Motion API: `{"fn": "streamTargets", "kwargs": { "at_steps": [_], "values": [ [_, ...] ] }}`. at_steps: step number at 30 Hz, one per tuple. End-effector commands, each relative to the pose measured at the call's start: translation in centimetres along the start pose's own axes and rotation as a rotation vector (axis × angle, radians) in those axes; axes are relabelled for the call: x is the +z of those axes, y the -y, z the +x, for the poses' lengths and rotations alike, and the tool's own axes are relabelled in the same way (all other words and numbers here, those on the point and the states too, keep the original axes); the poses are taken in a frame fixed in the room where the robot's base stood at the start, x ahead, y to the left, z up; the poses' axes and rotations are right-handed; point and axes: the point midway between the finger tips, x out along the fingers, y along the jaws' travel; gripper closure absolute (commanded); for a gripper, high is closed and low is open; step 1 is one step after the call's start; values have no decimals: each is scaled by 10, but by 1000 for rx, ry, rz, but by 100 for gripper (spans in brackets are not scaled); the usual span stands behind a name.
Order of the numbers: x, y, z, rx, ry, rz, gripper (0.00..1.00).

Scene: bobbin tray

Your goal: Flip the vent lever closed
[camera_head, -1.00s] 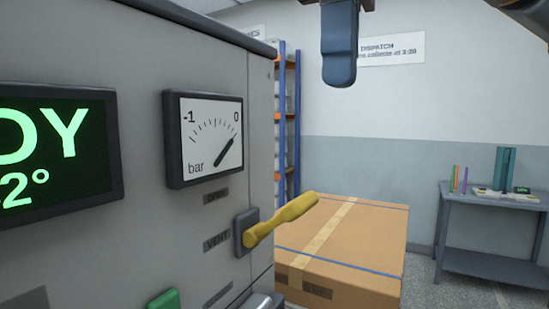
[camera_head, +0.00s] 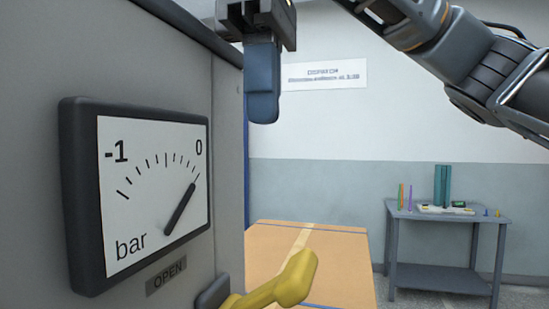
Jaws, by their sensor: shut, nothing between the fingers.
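The yellow vent lever (camera_head: 279,286) sticks out to the right from its dark mount (camera_head: 213,293) on the grey machine panel, at the bottom of the view. Its lower part is cut off by the frame edge. My gripper (camera_head: 262,108) points down, above the lever and slightly left of its tip, with a clear gap between. Its blue-grey fingers are shut together with nothing held. An "OPEN" label (camera_head: 166,276) sits on the panel below the gauge.
The pressure gauge (camera_head: 150,195) on the machine reads near 0 bar. A cardboard box (camera_head: 335,262) stands behind the lever. A grey side table (camera_head: 440,272) with small items is at the right. The air between gripper and lever is free.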

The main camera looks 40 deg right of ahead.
Motion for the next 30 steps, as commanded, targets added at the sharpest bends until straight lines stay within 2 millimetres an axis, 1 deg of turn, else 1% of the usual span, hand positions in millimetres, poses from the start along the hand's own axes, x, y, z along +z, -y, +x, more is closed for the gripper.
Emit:
{"fn": "streamTargets", "kwargs": {
  "at_steps": [5, 15, 18, 22, 26, 30],
  "values": [
    [0, 0, 28, -3, 2, -3, 100],
    [1, 0, 93, -1, 2, 0, 100],
    [11, 0, 105, 0, 1, 1, 100],
    [20, 0, 116, 1, 0, 1, 100],
    [24, 0, 122, 1, 0, 0, 100],
    [25, 0, 124, 1, 0, 0, 100]
  ]
}}
